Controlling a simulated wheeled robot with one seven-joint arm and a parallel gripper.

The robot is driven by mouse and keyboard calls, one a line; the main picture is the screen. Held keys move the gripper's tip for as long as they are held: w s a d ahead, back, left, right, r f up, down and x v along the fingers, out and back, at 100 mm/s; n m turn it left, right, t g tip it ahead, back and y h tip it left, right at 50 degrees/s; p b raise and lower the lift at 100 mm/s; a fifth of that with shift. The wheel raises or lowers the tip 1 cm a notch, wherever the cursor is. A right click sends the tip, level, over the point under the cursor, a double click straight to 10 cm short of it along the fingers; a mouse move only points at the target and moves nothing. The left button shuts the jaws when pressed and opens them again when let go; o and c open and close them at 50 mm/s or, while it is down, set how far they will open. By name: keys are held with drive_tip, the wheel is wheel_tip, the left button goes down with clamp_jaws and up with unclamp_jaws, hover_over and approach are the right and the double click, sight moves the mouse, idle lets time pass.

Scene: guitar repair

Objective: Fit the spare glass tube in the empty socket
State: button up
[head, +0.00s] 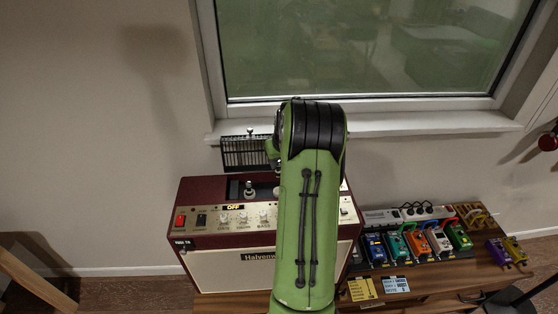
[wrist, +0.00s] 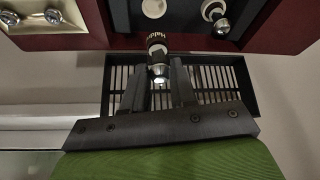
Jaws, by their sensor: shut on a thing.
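The spare glass tube (wrist: 158,48), with a dark printed band and a shiny end, is between the fingers of my gripper (wrist: 158,78) in the wrist view. The gripper is shut on it. Near the tube's far end, a pale round socket (wrist: 153,8) shows no tube in it, at the dark recess of the maroon amplifier (wrist: 285,22). I cannot tell whether tube and socket touch. Another tube (wrist: 221,27) stands in a socket to the right. In the head view, the amplifier (head: 215,190) shows one standing tube (head: 249,189); my arm hides the gripper and held tube.
A black slatted grille (head: 240,153) stands behind the amplifier, below the window sill (head: 420,125). It also lies behind my fingers in the wrist view (wrist: 232,82). The amplifier's front knobs (head: 242,216) face forward. Several colored pedals (head: 417,243) sit on the bench to the right.

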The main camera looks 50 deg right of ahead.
drive_tip(key=shift+s+a+f+b, duration=0.25)
drive_tip(key=shift+f+b, duration=0.2)
drive_tip(key=shift+f, duration=0.15)
wheel_tip(320, 180, down, 4)
drive_tip(key=b, duration=0.3)
drive_tip(key=shift+w+d+f, duration=0.1)
drive_tip(key=shift+w+d, duration=0.05)
drive_tip(key=shift+f+b, duration=0.35)
drive_tip(key=shift+f, duration=0.15)
drive_tip(key=shift+f+b, duration=0.75)
drive_tip(key=shift+b, duration=0.1)
idle(0.5)
drive_tip(key=o, duration=1.3)
drive_tip(key=shift+r, duration=0.1)
